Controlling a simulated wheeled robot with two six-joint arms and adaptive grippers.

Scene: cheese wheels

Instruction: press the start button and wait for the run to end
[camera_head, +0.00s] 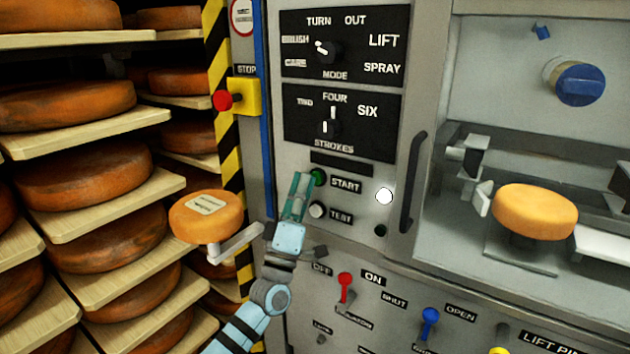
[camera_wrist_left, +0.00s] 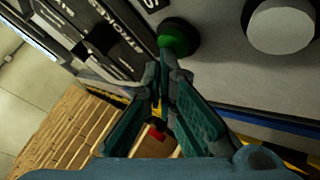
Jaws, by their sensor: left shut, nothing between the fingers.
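The green start button (camera_head: 318,177) sits on the grey panel beside the START label (camera_head: 346,185). My left gripper (camera_head: 301,180) is shut and empty, with its fingertips just left of the button in the head view. In the left wrist view the tips of my gripper (camera_wrist_left: 166,68) overlap the lower edge of the green button (camera_wrist_left: 179,36). I cannot tell whether they touch it. The white test button (camera_head: 317,209) is just below, and shows large in the wrist view (camera_wrist_left: 281,26). My right gripper is not in view.
A round white light (camera_head: 384,196) is right of the labels, near a dark door handle (camera_head: 413,182). A cheese wheel (camera_head: 536,212) sits in the machine at right. A red stop button (camera_head: 222,100) is upper left. Shelves of cheese (camera_head: 85,178) fill the left. Switches (camera_head: 345,283) lie below.

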